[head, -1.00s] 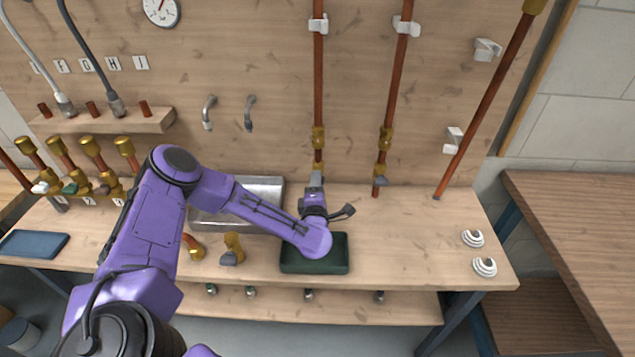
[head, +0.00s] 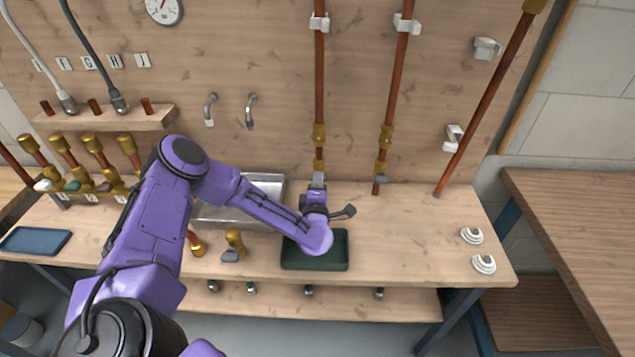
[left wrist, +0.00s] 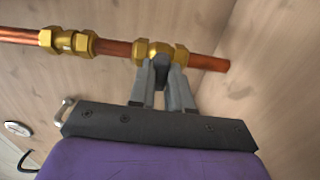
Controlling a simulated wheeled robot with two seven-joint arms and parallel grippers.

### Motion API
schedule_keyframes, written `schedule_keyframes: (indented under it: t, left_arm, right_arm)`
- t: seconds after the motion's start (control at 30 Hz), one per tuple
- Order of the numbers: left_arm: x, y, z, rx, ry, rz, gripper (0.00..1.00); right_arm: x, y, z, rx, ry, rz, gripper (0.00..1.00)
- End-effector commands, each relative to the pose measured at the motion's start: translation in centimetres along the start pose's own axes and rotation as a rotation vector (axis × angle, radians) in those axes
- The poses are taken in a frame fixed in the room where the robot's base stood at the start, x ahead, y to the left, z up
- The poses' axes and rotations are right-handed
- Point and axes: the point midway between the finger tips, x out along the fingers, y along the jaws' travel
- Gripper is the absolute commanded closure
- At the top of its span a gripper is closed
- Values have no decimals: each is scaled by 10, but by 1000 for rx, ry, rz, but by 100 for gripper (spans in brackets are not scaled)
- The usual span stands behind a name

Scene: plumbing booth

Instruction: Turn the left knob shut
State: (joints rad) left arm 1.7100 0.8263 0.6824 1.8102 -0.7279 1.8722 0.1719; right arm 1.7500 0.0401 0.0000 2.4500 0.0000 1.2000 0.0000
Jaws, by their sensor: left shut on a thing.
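The left copper pipe (head: 319,75) runs down the wooden wall to a brass valve (head: 319,165) near the bench back. In the left wrist view this valve (left wrist: 154,49) lies across the picture, with a dark grey knob (left wrist: 161,63) on it. My left gripper (head: 318,180) is at the valve, its two grey fingers (left wrist: 163,80) shut on the knob from both sides. The fingers hide part of the knob, and I cannot tell its exact turn angle. My right gripper is not in view.
A second pipe (head: 396,90) with its own grey knob (head: 382,179) stands to the right. A dark green tray (head: 335,262) lies under my left wrist, and a metal tray (head: 262,184) sits behind my forearm. The bench right of centre is mostly clear.

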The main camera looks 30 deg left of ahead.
Motion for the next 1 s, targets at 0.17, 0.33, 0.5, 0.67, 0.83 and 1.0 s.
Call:
schedule_keyframes:
  t: [0.17,0.33,0.5,0.67,0.83,1.0]
  left_arm:
    - [2,3,0,-1,3,7,56]
    - [2,2,-1,-1,2,5,56]
    - [-8,0,0,-1,0,4,56]
    - [-44,-2,2,-2,-6,4,56]
    - [-82,-2,2,-1,-4,4,56]
    - [-100,0,1,-1,0,4,56]
  right_arm:
    - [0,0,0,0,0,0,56]
    - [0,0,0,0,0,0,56]
    - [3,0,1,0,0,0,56]
    - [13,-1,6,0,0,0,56]
    - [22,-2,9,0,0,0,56]
    - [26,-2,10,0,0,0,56]
